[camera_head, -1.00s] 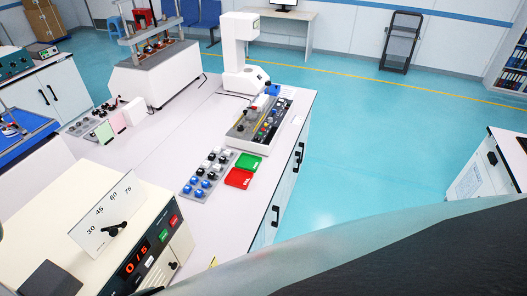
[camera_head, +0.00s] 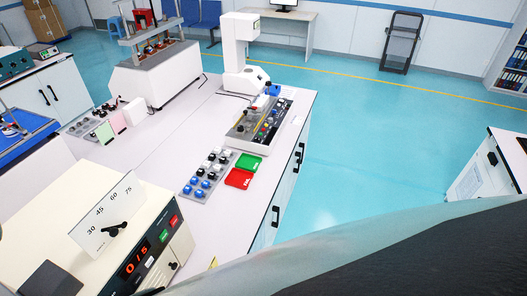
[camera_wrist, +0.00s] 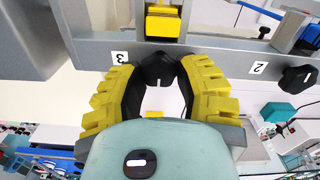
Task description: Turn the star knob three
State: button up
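Star knob three (camera_wrist: 158,68) is a black lobed knob on a grey metal bar in the wrist view, beside a white label "3" (camera_wrist: 119,58). My gripper (camera_wrist: 157,72) has yellow, black-lined fingers, one on each side of the knob. The fingertips meet the knob's sides with no clear gap, so it appears shut on it. The fingers cover part of the knob's edges. Another black star knob (camera_wrist: 298,79) stands to the right, near the label "2" (camera_wrist: 258,68). In the head view neither my gripper nor star knob three can be made out.
A yellow block (camera_wrist: 163,22) sits in a grey holder just above knob three. In the head view, a cream tester (camera_head: 60,215) with a scale plate and red display stands at lower left. A bench (camera_head: 150,165) carries knob trays and red and green bins.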

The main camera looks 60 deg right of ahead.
grip_shut()
jog(key=shift+f+m, duration=0.15)
jog(key=shift+m, duration=0.15)
jog(key=m+b, duration=0.2)
jog(key=b, duration=0.1)
jog(key=shift+w+f+m, duration=0.1)
jog(key=shift+f+m, duration=0.15)
jog(key=shift+m, duration=0.15)
jog(key=m+b, duration=0.2)
jog(key=b, duration=0.2)
jog(key=shift+d+f+m+b, duration=0.1)
jog(key=shift+m+b, duration=0.2)
jog(key=shift+m, duration=0.1)
jog(key=shift+m+b, duration=0.8)
jog(key=shift+b, duration=0.15)
jog(key=shift+d+r+m+b, duration=0.1)
jog(key=shift+r+m+b, duration=0.2)
jog(key=shift+m, duration=0.4)
jog(key=shift+r+m+b, duration=0.15)
jog(key=shift+m+b, duration=0.1)
jog(key=shift+m, duration=0.45)
